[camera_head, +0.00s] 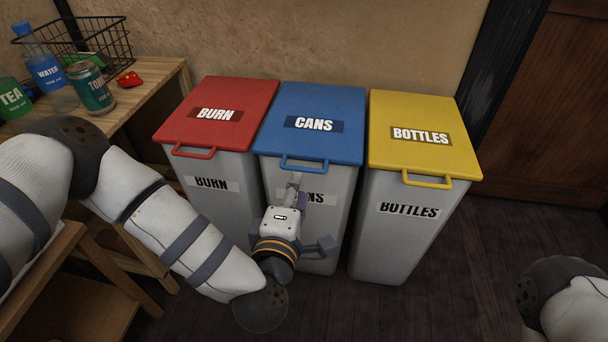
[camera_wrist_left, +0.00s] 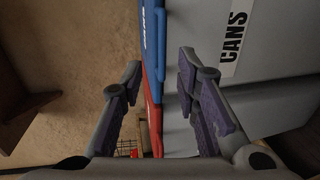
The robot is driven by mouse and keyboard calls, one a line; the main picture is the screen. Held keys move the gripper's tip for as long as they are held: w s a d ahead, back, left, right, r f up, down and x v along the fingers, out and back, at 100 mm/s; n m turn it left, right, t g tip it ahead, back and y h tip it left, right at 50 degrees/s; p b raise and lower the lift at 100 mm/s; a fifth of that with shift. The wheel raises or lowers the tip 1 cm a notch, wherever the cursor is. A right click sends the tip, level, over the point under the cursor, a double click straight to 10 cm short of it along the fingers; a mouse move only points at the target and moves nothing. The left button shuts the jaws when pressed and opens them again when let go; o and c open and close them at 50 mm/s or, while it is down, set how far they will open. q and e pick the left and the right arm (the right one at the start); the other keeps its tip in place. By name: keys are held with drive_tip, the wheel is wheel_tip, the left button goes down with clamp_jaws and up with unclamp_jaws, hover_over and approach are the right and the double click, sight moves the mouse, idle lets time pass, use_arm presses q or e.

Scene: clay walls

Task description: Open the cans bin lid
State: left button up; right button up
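The cans bin (camera_head: 335,220) stands in the middle of three bins, a grey body with a blue lid (camera_head: 313,100) that lies closed. The blue lid handle (camera_head: 304,164) juts from the lid's front edge. My left gripper (camera_head: 309,207) is in front of the bin, below the handle, with nothing held. In the left wrist view the two fingers (camera_wrist_left: 158,88) are spread apart, with the blue lid's edge (camera_wrist_left: 152,30) and the grey bin wall (camera_wrist_left: 275,45) beyond them. My right gripper is out of view; only part of that arm shows at lower right.
The burn bin with its red lid (camera_head: 222,103) stands close on the left, the bottles bin with its yellow lid (camera_head: 421,125) on the right. A wooden table (camera_head: 140,95) at left holds bottles, a can (camera_head: 92,88) and a wire basket (camera_head: 90,40). The floor (camera_head: 490,255) at right is clear.

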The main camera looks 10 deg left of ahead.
sight(303, 170)
use_arm(q)
drive_tip(key=w, duration=0.2)
drive_tip(key=w+f+b, duration=0.1)
drive_tip(key=w, duration=0.2)
drive_tip(key=w+f, duration=0.1)
drive_tip(key=w, duration=0.2)
drive_tip(key=shift+w+b, duration=0.1)
drive_tip(key=shift+b, duration=0.2)
clamp_jaws()
drive_tip(key=shift+r, duration=0.1)
